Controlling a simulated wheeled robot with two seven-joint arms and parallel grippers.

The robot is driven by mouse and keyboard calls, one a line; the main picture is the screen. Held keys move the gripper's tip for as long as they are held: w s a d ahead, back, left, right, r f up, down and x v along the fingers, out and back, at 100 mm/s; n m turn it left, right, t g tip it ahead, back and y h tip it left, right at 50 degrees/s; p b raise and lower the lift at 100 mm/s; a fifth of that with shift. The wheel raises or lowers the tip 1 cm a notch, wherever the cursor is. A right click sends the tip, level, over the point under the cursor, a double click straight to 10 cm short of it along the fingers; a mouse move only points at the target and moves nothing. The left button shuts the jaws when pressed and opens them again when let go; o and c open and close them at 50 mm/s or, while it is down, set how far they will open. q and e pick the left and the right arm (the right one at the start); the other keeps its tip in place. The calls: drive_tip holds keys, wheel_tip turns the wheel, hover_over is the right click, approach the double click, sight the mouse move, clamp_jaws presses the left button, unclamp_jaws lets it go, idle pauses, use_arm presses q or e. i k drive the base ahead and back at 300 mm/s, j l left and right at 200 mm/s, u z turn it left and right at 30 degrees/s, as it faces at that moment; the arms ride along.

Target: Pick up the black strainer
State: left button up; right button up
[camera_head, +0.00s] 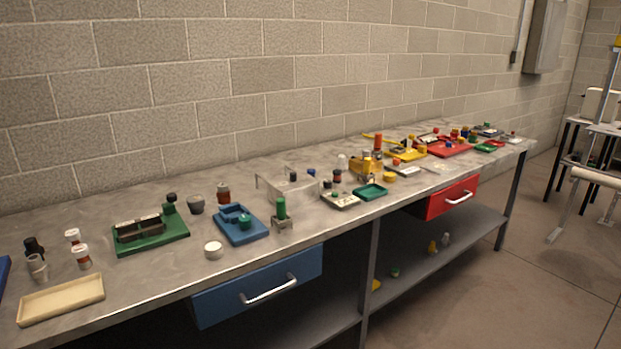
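No thing in the head view is clearly a strainer at this size. A long dark, boxy thing (138,230) lies in that green tray. A small black thing (33,246) stands at the far left behind a grey cup (37,267). I cannot tell which of these, if any, is the black strainer. Neither of my grippers shows in this view.
A cream tray (62,299) lies at the bench's left front. A blue tray (240,226) and a clear box (287,186) stand mid-bench. A blue drawer (258,287) and a red drawer (451,197) stick out below. The far right half is crowded with small items.

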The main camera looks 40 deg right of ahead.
sight(336, 173)
drive_tip(key=z, duration=1.3)
drive_tip(key=i+l, duration=0.65)
drive_tip(key=l, duration=0.2)
drive_tip(key=i+l+u, duration=0.1)
drive_tip(key=i+l, duration=0.55)
drive_tip(key=l, duration=0.25)
drive_tip(key=i+l, duration=0.35)
drive_tip(key=l, duration=0.15)
drive_tip(key=j+u, duration=0.05)
